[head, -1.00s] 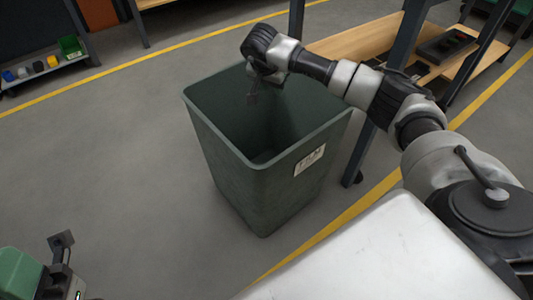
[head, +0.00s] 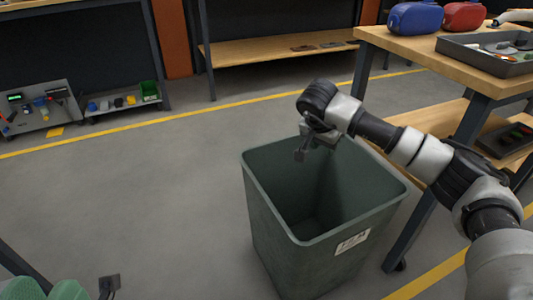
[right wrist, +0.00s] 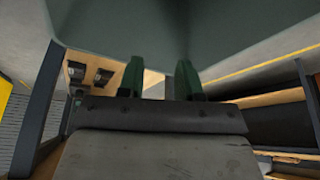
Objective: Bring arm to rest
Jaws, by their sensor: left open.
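My right arm reaches in from the right in the head view. My right gripper (head: 304,150) hangs over the left back part of the open mouth of a dark green bin (head: 268,215). In the right wrist view its two green fingers (right wrist: 160,80) stand apart with nothing visible between them. My left gripper (head: 109,286) shows only partly at the bottom left edge of the head view, above the floor and away from the bin. It is open, and nothing is seen in it; most of it is cut off.
A workbench (head: 440,45) at the right holds a blue case (head: 415,17), a red case (head: 463,16) and a grey tray (head: 480,58). A low shelf (head: 280,50) and small racks stand at the back. Grey floor left of the bin is clear.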

